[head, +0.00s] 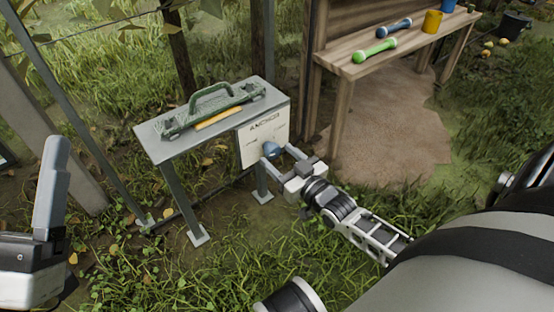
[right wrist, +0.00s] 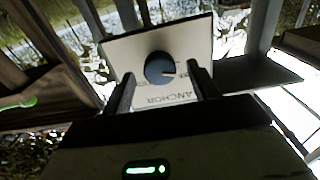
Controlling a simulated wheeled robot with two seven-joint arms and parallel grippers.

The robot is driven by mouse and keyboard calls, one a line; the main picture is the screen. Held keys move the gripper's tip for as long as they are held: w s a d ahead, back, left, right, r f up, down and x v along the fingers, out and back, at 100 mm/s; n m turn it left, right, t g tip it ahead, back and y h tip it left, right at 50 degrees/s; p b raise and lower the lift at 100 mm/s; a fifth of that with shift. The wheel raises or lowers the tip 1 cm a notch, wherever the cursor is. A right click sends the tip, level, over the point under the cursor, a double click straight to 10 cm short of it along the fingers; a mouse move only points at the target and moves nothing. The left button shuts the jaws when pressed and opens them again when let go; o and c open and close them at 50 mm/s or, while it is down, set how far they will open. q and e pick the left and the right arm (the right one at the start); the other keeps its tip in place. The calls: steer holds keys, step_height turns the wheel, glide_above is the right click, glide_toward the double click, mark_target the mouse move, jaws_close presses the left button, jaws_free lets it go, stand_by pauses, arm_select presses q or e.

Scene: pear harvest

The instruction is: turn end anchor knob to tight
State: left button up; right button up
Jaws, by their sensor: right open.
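The end anchor knob (head: 271,150) is a dark blue round knob on a white panel (head: 252,150) marked ANCHOR. The panel is fixed to the front of a grey metal stand (head: 165,146). In the right wrist view the panel appears upside down, and the knob (right wrist: 159,69) has a pale pointer mark toward the picture's right. My right gripper (head: 277,154) is open, its fingers on either side of the knob. Whether they touch it I cannot tell. It also shows in the right wrist view (right wrist: 161,82). My left gripper (head: 48,185) is partly in view at the left edge, away from the stand.
A green tool with a handle (head: 212,105) and a yellow strip lie on the stand. A wooden bench (head: 345,68) at the back right holds a green dumbbell-shaped tool (head: 375,51), a blue one (head: 394,28) and a yellow cup (head: 432,21). Grass surrounds the stand; metal posts rise behind it.

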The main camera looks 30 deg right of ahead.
steer(key=shift+w+a, duration=0.1)
steer(key=shift+w, duration=0.75)
arm_select(q)
steer(key=shift+s+d+r+m+g+h, duration=0.1)
steer(key=shift+s+r+m+g+h, duration=0.15)
steer(key=shift+m+h, duration=0.25)
steer(key=shift+s+r+m+g+h, duration=0.1)
steer(key=shift+r+m+h, duration=0.25)
steer(key=shift+m, duration=0.25)
arm_select(e)
steer(key=c, duration=1)
